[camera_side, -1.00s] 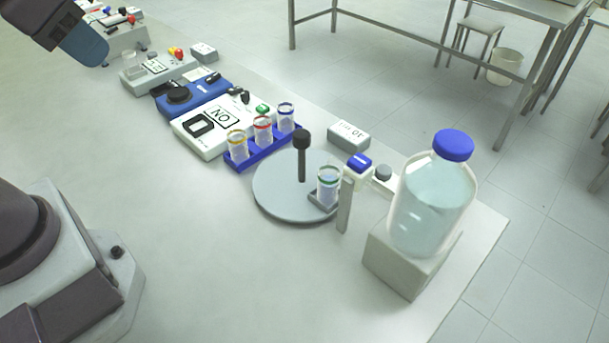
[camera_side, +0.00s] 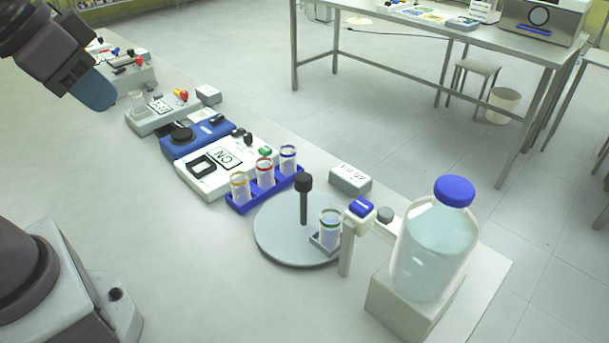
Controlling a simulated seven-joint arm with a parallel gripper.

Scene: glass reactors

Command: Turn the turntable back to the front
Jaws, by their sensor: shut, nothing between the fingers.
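The grey round turntable (camera_side: 277,240) lies flat on the bench. A dark post with a black knob (camera_side: 304,185) stands up from it. A glass vessel with a green ring (camera_side: 330,226) sits in a small grey holder at the turntable's right edge, beside an upright grey plate (camera_side: 347,253). My gripper (camera_side: 97,92), with blue fingertips, is at the upper left, above the bench and far from the turntable. It is shut and holds nothing.
A blue rack (camera_side: 240,207) with three ringed vessels stands just behind the turntable. A large blue-capped bottle (camera_side: 432,245) stands on a block at right. The bench's near side is clear.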

